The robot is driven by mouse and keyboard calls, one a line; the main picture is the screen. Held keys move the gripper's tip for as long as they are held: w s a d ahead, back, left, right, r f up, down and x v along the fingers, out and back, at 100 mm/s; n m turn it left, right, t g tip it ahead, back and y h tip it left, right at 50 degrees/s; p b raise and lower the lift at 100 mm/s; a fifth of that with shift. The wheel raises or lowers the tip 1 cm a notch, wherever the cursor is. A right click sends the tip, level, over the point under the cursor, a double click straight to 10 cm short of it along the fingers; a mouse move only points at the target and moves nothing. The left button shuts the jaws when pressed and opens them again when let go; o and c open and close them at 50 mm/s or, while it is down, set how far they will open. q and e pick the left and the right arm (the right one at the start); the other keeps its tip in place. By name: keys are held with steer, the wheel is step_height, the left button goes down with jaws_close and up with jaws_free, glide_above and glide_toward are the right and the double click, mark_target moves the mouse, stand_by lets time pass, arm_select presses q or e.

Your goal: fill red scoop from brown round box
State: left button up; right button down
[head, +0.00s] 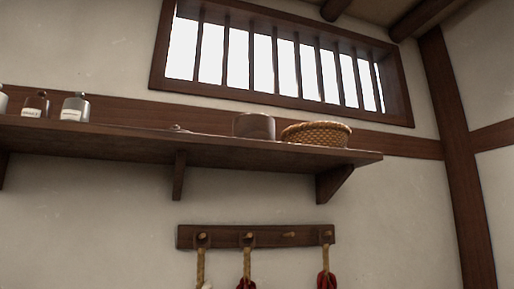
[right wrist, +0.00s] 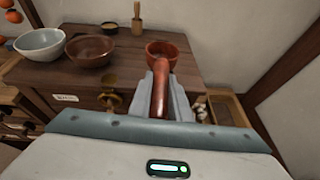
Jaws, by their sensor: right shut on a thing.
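My right gripper (right wrist: 161,88) is shut on the handle of a red scoop (right wrist: 162,52) in the right wrist view. The scoop's bowl points away from the gripper, over or near the right end of a wooden chest top; I cannot tell whether it touches or holds anything. A brown-grey round box (head: 254,126) stands on the wall shelf (head: 120,140) in the head view, left of a basket. Its top opening cannot be seen from below. My left gripper is in neither view.
A woven basket (head: 317,134) and labelled jars (head: 75,107) share the shelf. A peg rail (head: 215,237) below has hanging items and one bare peg.

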steer(key=shift+a, duration=0.1)
steer(key=shift+w+a+r, duration=0.25)
steer(key=shift+w+a, duration=0.05)
steer(key=shift+a, duration=0.1)
steer(key=w+a+r+m+h, duration=0.1)
steer(key=a+r+m+h, duration=0.1)
steer(key=a, duration=0.4)
step_height(320, 180, up, 2)
steer(key=shift+w+a+m+t+h, duration=0.3)
steer(key=shift+w+m+h, duration=0.1)
steer(key=shift+h, duration=0.2)
